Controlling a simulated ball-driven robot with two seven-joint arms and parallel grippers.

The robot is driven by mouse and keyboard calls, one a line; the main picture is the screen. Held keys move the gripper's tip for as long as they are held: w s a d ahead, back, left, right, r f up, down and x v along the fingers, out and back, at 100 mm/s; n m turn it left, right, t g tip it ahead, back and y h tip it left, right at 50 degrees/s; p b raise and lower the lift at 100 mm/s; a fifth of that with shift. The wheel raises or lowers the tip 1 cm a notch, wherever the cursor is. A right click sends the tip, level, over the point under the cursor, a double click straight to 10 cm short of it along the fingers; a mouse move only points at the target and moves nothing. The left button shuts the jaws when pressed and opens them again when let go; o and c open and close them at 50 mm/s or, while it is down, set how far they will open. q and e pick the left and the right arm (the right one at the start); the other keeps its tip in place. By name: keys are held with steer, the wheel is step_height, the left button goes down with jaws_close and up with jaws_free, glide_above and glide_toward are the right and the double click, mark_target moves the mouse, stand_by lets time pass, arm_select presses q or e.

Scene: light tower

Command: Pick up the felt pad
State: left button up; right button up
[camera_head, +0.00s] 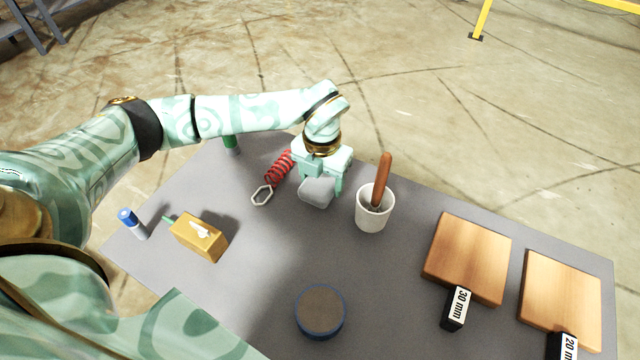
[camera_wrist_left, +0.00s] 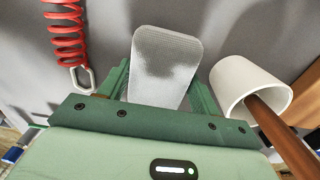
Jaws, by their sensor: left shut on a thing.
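The felt pad (camera_head: 317,192) is a light grey, rounded slab. In the head view it sits in my left gripper (camera_head: 322,184), near the back of the grey table. In the left wrist view the pad (camera_wrist_left: 166,62) stands out between the two green fingers of my left gripper (camera_wrist_left: 162,88), which is shut on it. The wrist view shows a fine woven texture on its face. Its lower end is hidden behind the gripper body. I cannot tell whether the pad touches the table. My right gripper is not in view.
A white cup (camera_head: 374,212) with a brown handle stands close right of the gripper. A red coiled cord (camera_head: 279,168) with a metal link lies close left. A yellow box (camera_head: 199,237), a round disc (camera_head: 320,310) and two wooden boards (camera_head: 468,258) (camera_head: 562,300) are farther off.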

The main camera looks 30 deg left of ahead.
arm_select(q)
steer(key=s+r+p, duration=0.5)
steer(key=s+r, duration=0.4)
steer(key=s, duration=0.5)
steer(key=shift+a+r+p, duration=0.25)
steer(key=shift+r+p, duration=0.1)
steer(key=shift+p, duration=0.05)
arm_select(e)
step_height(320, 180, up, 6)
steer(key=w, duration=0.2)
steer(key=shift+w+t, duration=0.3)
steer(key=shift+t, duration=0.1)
arm_select(q)
steer(key=o, duration=0.4)
steer(key=shift+c, duration=1.5)
